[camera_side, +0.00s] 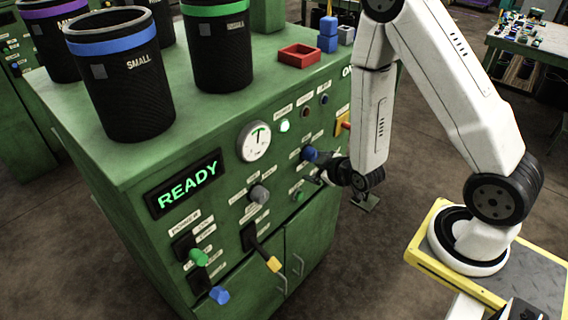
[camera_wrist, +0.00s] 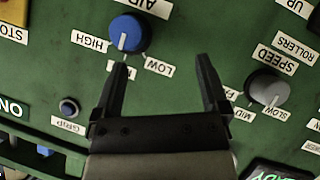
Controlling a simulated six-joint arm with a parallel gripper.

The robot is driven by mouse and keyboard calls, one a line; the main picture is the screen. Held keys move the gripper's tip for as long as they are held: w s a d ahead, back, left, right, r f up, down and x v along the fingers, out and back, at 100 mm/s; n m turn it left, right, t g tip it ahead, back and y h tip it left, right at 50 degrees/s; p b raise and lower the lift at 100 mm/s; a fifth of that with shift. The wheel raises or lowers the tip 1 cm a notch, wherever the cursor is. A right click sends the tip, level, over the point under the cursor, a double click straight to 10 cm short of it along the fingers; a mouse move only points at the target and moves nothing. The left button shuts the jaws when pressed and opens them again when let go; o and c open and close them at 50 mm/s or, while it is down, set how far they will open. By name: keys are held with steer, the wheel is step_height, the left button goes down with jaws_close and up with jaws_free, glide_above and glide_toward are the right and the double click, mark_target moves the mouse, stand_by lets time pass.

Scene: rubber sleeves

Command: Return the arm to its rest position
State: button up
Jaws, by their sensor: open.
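My gripper (camera_side: 325,174) is in front of the green control panel (camera_side: 225,215), low on my bent arm. In the wrist view my gripper (camera_wrist: 163,62) is open, with its two black fingers apart and nothing between them. The blue air knob (camera_wrist: 129,34) lies just past the left fingertip; I cannot tell whether they touch. Its white mark points down in the picture, between the HIGH and LOW labels. In the side view the blue knob (camera_side: 309,153) is close to the gripper, whose fingertips are hard to make out.
A grey speed knob (camera_wrist: 268,88) and a small grip button (camera_wrist: 69,107) flank the gripper. A lit READY display (camera_side: 187,183) and a gauge (camera_side: 255,141) are on the panel. Black sleeves (camera_side: 122,85) and a red tray (camera_side: 299,56) stand on top.

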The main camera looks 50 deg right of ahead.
steer(key=s+a+r+m+g+y, duration=0.2)
steer(key=s+a+r+m+g, duration=0.1)
steer(key=s+a+r+g, duration=0.3)
step_height(320, 180, up, 4)
steer(key=s+g, duration=0.2)
steer(key=shift+a+g+y, duration=0.2)
steer(key=shift+g+y, duration=0.2)
